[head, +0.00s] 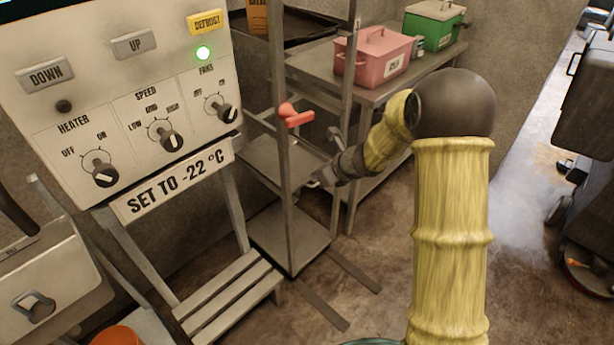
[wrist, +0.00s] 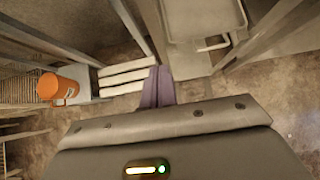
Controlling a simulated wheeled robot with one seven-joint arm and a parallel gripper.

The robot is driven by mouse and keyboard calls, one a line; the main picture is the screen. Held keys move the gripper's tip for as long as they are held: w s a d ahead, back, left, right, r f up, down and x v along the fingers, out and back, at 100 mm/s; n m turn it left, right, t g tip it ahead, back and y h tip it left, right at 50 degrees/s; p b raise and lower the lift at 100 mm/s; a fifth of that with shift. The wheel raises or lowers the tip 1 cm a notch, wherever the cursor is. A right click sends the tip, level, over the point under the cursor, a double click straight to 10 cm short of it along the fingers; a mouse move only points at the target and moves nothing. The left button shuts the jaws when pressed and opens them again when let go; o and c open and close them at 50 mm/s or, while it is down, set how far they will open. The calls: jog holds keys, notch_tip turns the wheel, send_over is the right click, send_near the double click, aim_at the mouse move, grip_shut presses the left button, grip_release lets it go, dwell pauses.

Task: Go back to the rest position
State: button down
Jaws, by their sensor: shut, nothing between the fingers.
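My gripper (head: 318,180) shows in the head view at the end of my yellow-sleeved arm, in front of the metal shelf rack. Its fingers (wrist: 158,88) show in the wrist view, pressed together with nothing between them. In the head view the gripper is right of the control panel (head: 125,110) and below a small red handle (head: 294,115) on the rack post. The fingertips are small in the head view, and I cannot tell there whether they touch the rack.
The metal rack (head: 290,235) stands close to my gripper. A slatted step (head: 228,300) is below the panel. Behind are a pink box (head: 372,58) and a green box (head: 432,22) on a table. An orange bucket (wrist: 58,88) is at left in the wrist view. Open floor lies near my arm.

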jog(key=shift+v, duration=1)
jog(key=shift+w, duration=0.2)
jog(key=s+d+r+n+g+h, duration=0.1)
jog(key=s+d+n+h, duration=0.1)
jog(key=s+d+n, duration=0.5)
jog(key=s+d+r+n+g+h, duration=0.1)
jog(key=s+d+n+h, duration=0.2)
jog(key=s+n, duration=0.7)
jog(key=s+d+r+n+g+h, duration=0.1)
jog(key=s+d+n+h, duration=0.1)
jog(key=s+d+n, duration=0.55)
notch_tip(320, 180, up, 15)
jog(key=a+n+p, duration=0.1)
jog(key=p, duration=1.4)
jog(key=shift+s+a+n, duration=0.35)
jog(key=shift+s+a, duration=0.05)
jog(key=shift+s, duration=0.05)
jog(key=shift+r, duration=0.1)
